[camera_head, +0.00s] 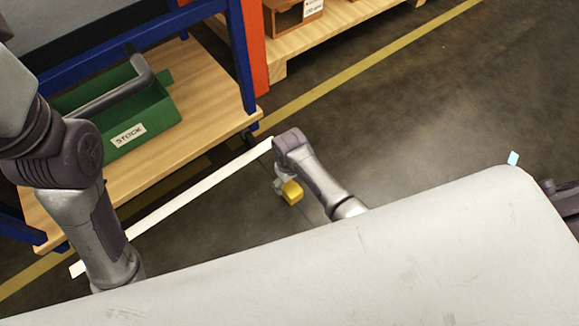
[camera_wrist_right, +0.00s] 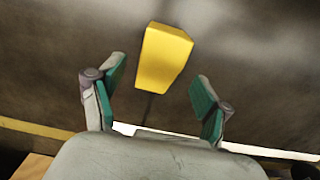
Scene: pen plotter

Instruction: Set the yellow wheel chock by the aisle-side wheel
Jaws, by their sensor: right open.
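The yellow wheel chock (camera_head: 293,192) is by my right gripper (camera_head: 280,186), low over the dark floor, in the head view. In the right wrist view the chock (camera_wrist_right: 163,58) shows just ahead of and between the open green-padded fingers (camera_wrist_right: 158,74), with a gap on each side. Nothing is held there. A dark caster wheel (camera_head: 249,136) shows at the cart's near right corner, up and left of the chock. My left arm is at the left; its gripper is out of view.
The blue-framed cart has a wooden shelf (camera_head: 205,85) carrying a green STOCK bin (camera_head: 140,125). A white strip (camera_head: 180,203) lies along the floor beside the cart. An orange post (camera_head: 252,45) and wooden shelving (camera_head: 335,18) stand behind.

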